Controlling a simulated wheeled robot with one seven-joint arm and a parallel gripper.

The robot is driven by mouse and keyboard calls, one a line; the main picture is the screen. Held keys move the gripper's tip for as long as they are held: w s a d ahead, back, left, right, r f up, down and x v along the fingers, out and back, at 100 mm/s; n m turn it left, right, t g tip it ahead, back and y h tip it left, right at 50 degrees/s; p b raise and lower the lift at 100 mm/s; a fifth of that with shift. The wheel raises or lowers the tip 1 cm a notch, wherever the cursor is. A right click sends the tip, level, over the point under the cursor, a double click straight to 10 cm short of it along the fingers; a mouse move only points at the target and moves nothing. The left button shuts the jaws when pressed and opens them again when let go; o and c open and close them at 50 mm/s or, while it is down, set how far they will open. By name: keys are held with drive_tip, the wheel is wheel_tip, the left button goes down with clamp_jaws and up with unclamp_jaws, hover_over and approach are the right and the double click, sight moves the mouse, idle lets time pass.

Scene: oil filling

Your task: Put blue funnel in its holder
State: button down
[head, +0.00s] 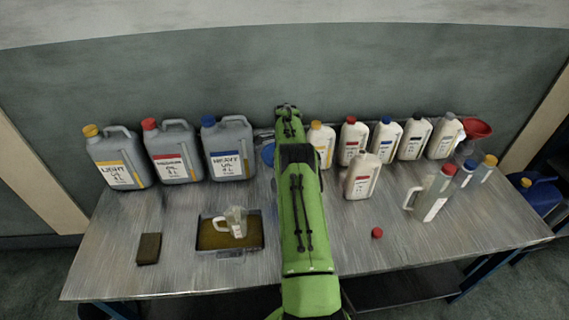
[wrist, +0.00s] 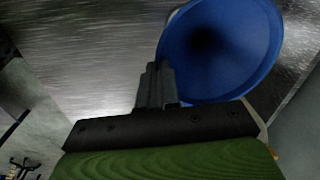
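The blue funnel (wrist: 222,50) fills the upper right of the wrist view, its wide mouth facing the camera. In the head view only a blue sliver of it (head: 267,152) shows left of my arm, near the back of the table. In the wrist view my gripper (wrist: 157,84) has its fingers close together at the funnel's lower left rim, and they look shut on its wall. In the head view my arm hides the fingertips. A red funnel (head: 476,128) stands upright at the back right. I cannot make out the blue funnel's holder.
Grey canisters (head: 228,150) stand at the back left, and pale bottles (head: 386,137) at the back right. One bottle (head: 361,176) stands forward. Measuring jugs (head: 433,195) stand at the right. A tray (head: 222,247) holds a clear jug. A sponge (head: 149,248) and red cap (head: 377,233) lie in front.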

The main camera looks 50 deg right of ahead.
drive_tip(key=shift+f, duration=0.15)
drive_tip(key=shift+f+b, duration=0.6)
drive_tip(key=shift+b, duration=0.05)
drive_tip(key=shift+f, duration=0.15)
drive_tip(key=shift+f+b, duration=0.7)
drive_tip(key=shift+f, duration=0.05)
drive_tip(key=c, duration=1.3)
unclamp_jaws()
drive_tip(key=r, duration=0.5)
drive_tip(key=r+p, duration=0.1)
drive_tip(key=r, duration=0.4)
drive_tip(key=s+r+p, duration=0.1)
drive_tip(key=r, duration=0.4)
drive_tip(key=shift+a+r, duration=0.3)
drive_tip(key=shift+r, duration=0.1)
